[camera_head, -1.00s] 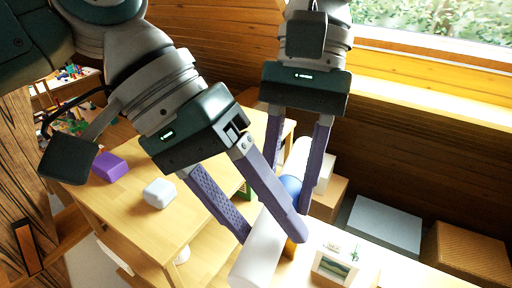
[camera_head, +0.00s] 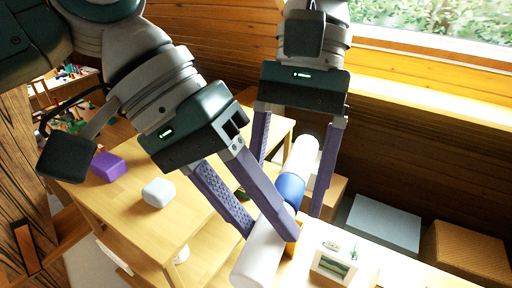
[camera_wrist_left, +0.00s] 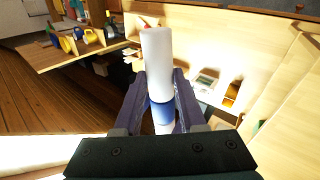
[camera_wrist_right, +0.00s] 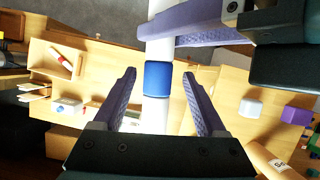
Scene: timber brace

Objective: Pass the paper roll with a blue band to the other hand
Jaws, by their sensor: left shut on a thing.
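The paper roll (camera_head: 260,258) is a long white cylinder with a blue band (camera_head: 290,187) near its middle. It is held tilted above the table. My left gripper (camera_head: 270,235) is shut on its lower white part, beside the band. My right gripper (camera_head: 288,190) is open, with its fingers on either side of the roll near the band. In the right wrist view the roll's band (camera_wrist_right: 158,77) lies between the spread right fingertips, with gaps on both sides. The roll's white end (camera_wrist_left: 157,55) stands out beyond my left fingers in the left wrist view.
A wooden table (camera_head: 120,210) holds a purple block (camera_head: 108,167) and a white block (camera_head: 158,193). A small framed picture (camera_head: 335,262) stands below right of the roll. Boxes, including a grey one (camera_head: 382,225) and a woven one (camera_head: 468,254), stand along the wall.

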